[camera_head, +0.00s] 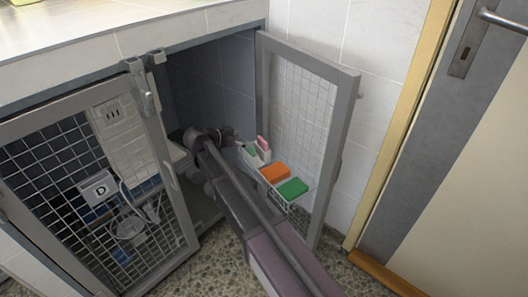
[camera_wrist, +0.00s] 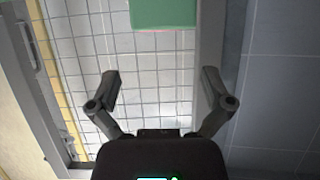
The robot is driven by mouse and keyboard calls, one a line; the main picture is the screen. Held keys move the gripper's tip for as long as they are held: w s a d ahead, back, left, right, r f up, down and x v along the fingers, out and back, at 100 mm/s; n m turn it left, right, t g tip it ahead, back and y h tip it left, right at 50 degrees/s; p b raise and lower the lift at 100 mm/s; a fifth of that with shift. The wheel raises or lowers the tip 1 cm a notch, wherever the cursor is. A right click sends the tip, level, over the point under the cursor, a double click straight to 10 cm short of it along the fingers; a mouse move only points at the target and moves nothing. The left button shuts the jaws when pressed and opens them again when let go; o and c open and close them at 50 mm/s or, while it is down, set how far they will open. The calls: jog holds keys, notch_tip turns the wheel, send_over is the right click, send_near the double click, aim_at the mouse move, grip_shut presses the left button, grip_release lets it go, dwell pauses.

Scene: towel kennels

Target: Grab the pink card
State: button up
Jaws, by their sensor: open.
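A small pink card (camera_head: 262,143) stands upright at the back end of a white wire basket on the inside of the open kennel door, in the head view. An orange card (camera_head: 274,172) and a green card (camera_head: 292,188) lie nearer the front of the basket. My gripper (camera_wrist: 160,76) is open, with nothing between its fingers in the wrist view. In the head view its end is beside the pink card at the back of the basket; whether they touch is unclear. A green surface (camera_wrist: 165,14) shows ahead of the fingers at the top of the wrist view.
The open mesh door (camera_head: 345,125) stands to the right of my arm, with a tiled wall behind it. The counter (camera_head: 130,35) overhangs the kennel opening. A room door (camera_head: 460,150) is at the far right.

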aim_at(261, 140)
jog(key=shift+b+x, duration=0.65)
jog(key=shift+x, duration=1.5)
jog(key=shift+f+b+x, duration=0.2)
jog(key=shift+b+x, duration=1)
jog(key=shift+x, duration=1.05)
jog(key=shift+d, duration=0.25)
jog(key=c, duration=0.8)
